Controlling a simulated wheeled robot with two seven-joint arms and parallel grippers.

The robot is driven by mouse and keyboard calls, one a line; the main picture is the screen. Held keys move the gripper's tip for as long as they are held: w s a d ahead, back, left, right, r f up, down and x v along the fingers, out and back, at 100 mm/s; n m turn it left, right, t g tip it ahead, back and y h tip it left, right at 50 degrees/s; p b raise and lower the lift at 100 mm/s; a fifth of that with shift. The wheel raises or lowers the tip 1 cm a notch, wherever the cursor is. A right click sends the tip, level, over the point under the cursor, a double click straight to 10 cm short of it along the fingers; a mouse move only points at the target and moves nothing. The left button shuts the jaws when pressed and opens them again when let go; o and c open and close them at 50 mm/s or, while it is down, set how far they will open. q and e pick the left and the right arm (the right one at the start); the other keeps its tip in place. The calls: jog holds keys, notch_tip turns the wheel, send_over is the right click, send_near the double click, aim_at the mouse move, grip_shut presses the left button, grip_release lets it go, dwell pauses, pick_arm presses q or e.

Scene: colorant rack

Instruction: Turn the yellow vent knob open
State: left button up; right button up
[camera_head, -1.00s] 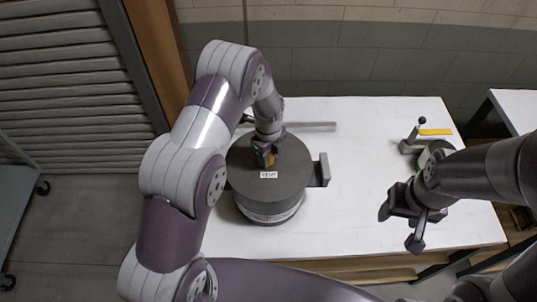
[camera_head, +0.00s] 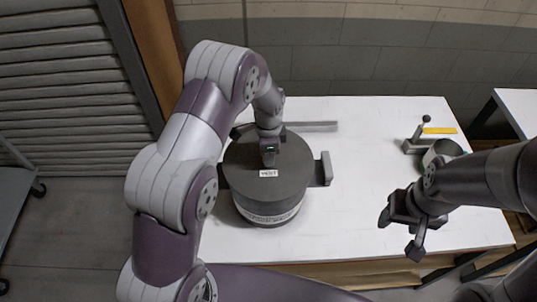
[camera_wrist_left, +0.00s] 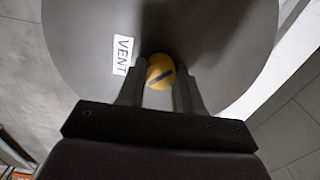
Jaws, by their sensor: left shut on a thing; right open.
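The yellow vent knob (camera_wrist_left: 160,72) sits on the lid of a dark grey round pot (camera_head: 250,205). It has a dark line across its face, slanted in the left wrist view. A white label reading VENT (camera_wrist_left: 123,55) is beside it, and the label (camera_head: 269,173) also shows in the head view. My left gripper (camera_head: 269,158) is over the lid and hides the knob in the head view. In the left wrist view its fingers (camera_wrist_left: 160,85) are on both sides of the knob, shut on it. My right gripper (camera_head: 402,232) is open and empty above the right front of the table.
The pot stands on a white table (camera_head: 350,225), with a grey side handle (camera_head: 326,168) at its right. A grey bar (camera_head: 312,127) lies behind it. At the back right are a lever clamp (camera_head: 418,138), a yellow strip (camera_head: 440,130) and a round container (camera_head: 445,148).

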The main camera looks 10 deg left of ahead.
pick_arm(q)
jog(key=n+b, duration=0.1)
jog(key=n, duration=0.3)
jog(key=shift+n+b, duration=0.45)
jog(key=shift+n, duration=1.65)
jog(key=o, duration=1)
jog(key=shift+o, duration=0.2)
notch_tip(320, 180, up, 8)
jog(key=b, duration=0.2)
jog(key=shift+r+b, duration=0.2)
jog(key=shift+b, duration=0.15)
notch_tip(320, 180, up, 4)
jog(key=shift+r+p, duration=0.2)
jog(key=shift+p, duration=1.05)
